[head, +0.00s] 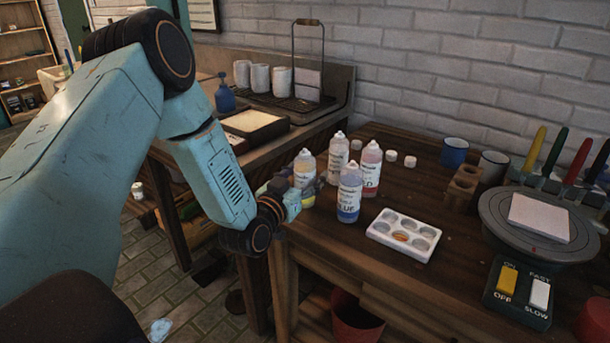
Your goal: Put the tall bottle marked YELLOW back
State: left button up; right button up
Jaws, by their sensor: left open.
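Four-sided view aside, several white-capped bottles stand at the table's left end. A bottle marked RED (371,170) and one marked BLUE (349,192) stand to the right. Another bottle (338,157) stands behind, its colour word unreadable. I cannot read YELLOW on any bottle. My right gripper is not in view.
A white paint palette (404,236) lies right of the bottles. White caps (391,155) lie behind them. Mugs (454,152), a wooden block with holes (463,187), a turntable (540,228) and a switch box (518,290) are farther right. A red bucket (355,322) is below the table.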

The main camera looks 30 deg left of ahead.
pick_arm(q)
jog(key=shift+w+r, duration=0.1)
jog(key=shift+r, duration=0.1)
jog(key=s+p, duration=0.4)
jog(key=s, duration=0.8)
jog(key=s+d+f+m+g+h, duration=0.1)
jog(key=s+d+f+g+h, duration=0.1)
jog(key=s+d+f+g, duration=0.4)
jog(key=s+d+f+g+h, duration=0.1)
jog(key=s+d+f+g, duration=0.1)
jog(key=d+f, duration=0.5)
jog(key=s+f+g+y, duration=0.1)
jog(key=s+f+g, duration=0.3)
jog(key=s, duration=0.6)
jog(key=s+f+g, duration=0.5)
jog(key=s+g, duration=0.1)
jog(key=s, duration=0.4)
jog(key=shift+s+d+f+n+y, duration=0.2)
jog(key=shift+s+n+y, duration=0.1)
jog(key=shift+y, duration=0.1)
